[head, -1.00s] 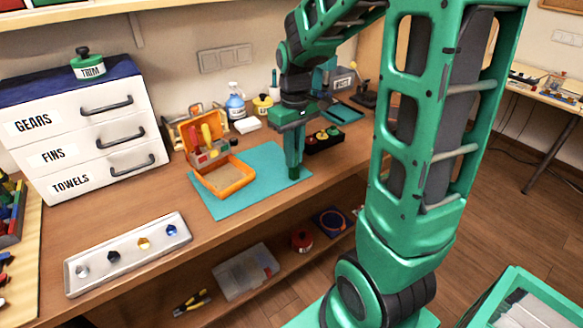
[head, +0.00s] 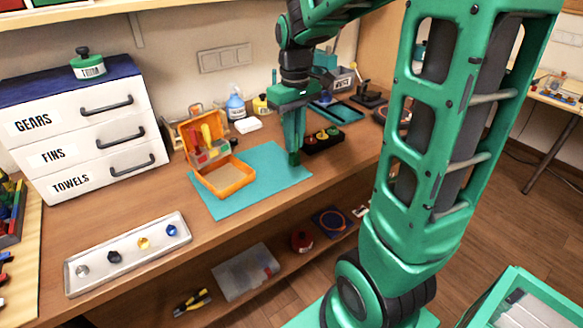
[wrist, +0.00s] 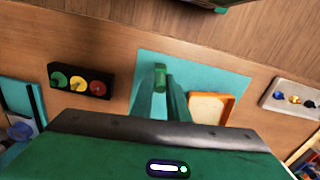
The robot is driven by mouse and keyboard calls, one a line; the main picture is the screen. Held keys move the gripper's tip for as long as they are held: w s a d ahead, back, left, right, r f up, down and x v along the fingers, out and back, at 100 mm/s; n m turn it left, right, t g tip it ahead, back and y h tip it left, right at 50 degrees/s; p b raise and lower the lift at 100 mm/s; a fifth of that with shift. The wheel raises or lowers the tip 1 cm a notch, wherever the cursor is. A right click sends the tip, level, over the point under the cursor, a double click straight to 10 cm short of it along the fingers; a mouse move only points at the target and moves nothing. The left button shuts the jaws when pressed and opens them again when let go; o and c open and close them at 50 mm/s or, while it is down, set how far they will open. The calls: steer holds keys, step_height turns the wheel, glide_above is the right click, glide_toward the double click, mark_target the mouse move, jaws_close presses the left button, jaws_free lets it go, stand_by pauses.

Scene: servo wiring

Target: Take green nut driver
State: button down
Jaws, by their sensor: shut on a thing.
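My gripper (wrist: 160,92) is shut on a green piece, seen between its fingertips, which looks like the green nut driver (wrist: 160,77). In the head view my gripper (head: 293,155) points down over the right part of the teal mat (head: 262,196), left of a black block. A dark green end shows at the fingertips there. The rest of the held piece is hidden by the fingers, and its tip cannot be made out.
The black block (head: 318,149) with red, yellow and green round tops stands right of my gripper. An open orange case (head: 222,187) stands on the mat's left side. A metal tray (head: 130,262) with small parts lies at front left. White drawers (head: 90,140) stand behind it.

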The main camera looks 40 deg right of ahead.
steer(key=shift+r, duration=1.95)
